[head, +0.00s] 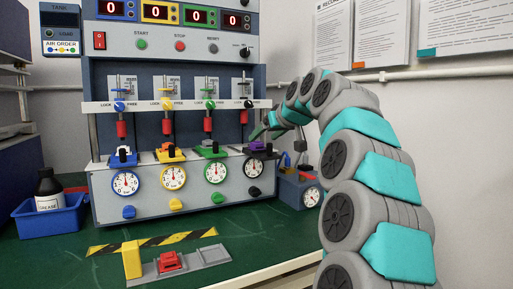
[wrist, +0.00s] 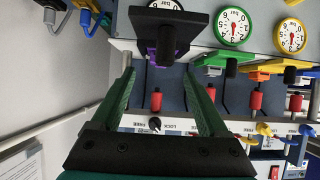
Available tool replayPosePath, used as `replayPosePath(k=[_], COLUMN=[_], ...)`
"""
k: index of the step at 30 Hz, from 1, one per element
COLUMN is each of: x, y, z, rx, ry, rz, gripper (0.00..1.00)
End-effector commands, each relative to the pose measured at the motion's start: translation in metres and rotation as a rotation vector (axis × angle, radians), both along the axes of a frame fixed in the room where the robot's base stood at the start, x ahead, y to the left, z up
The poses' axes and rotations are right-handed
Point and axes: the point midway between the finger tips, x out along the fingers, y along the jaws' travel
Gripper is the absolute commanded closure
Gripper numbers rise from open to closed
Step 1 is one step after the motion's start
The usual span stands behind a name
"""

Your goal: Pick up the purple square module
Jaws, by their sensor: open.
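The purple square module (head: 256,146) sits at the rightmost station of the test stand, above a round gauge, partly hidden by my gripper. In the wrist view its purple body (wrist: 151,48) shows only as a small strip behind a black square plate with a black knob (wrist: 167,42). My gripper (head: 262,130) is at the front of that station. In the wrist view the green fingers of my gripper (wrist: 158,74) are spread apart and empty, with the module just beyond their tips, roughly between them. I cannot tell whether either finger touches it.
Green, yellow and blue modules stand left of it; the green module (head: 212,150) is closest. Red plungers (wrist: 156,100) hang over the stations. A small blue box with a gauge (head: 300,189) stands to the right.

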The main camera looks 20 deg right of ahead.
Motion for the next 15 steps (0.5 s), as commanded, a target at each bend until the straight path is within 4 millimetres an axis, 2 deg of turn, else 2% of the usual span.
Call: replayPosePath(k=[9, 15], x=[0.038, 0.041], y=[0.003, 0.003], z=[-0.019, -0.020], rx=[0.001, 0.001], ry=[0.004, 0.003], rz=[0.002, 0.002], gripper=[0.22, 0.22])
